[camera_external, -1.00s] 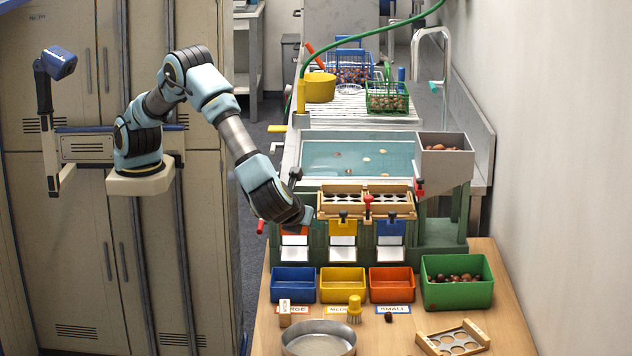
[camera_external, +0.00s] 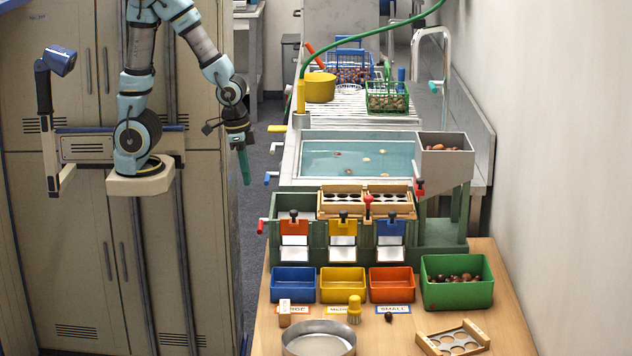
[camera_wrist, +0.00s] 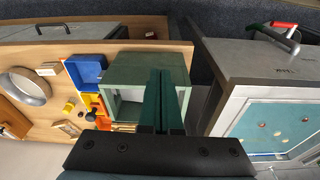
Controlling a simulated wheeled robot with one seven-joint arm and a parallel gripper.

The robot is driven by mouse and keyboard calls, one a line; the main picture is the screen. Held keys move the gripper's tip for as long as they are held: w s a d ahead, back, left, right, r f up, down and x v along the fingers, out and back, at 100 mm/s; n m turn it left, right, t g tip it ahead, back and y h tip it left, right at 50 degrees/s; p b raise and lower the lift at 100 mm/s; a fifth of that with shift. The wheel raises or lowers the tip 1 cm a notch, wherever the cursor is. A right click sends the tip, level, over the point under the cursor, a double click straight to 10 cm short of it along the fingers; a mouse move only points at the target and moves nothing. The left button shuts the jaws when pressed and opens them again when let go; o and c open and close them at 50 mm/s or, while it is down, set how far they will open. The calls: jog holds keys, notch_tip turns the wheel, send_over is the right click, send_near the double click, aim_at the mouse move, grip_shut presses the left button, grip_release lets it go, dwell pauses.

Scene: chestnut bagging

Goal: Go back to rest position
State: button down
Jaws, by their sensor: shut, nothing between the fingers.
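My gripper (camera_external: 245,167) hangs over the aisle to the left of the sorting bench, with its green fingers pointing down. The fingers are together and hold nothing. My arm is bent high above its mount by the lockers. In the wrist view my gripper (camera_wrist: 165,75) shows as two green fingers side by side, in front of the green sorter box (camera_wrist: 125,75). The gripper is apart from the bench and touches nothing that I can see.
The sorter (camera_external: 340,235) has orange, yellow and blue flaps. Blue (camera_external: 293,285), yellow (camera_external: 343,285) and orange (camera_external: 391,285) bins stand before it, with a green bin (camera_external: 457,293) of chestnuts. A water basin (camera_external: 360,150) lies behind. The aisle floor (camera_external: 262,150) is clear.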

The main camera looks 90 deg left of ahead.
notch_tip(320, 180, up, 16)
jog(key=p, duration=1.5)
jog(key=shift+w, duration=0.2)
jog(key=shift+d+f, duration=0.1)
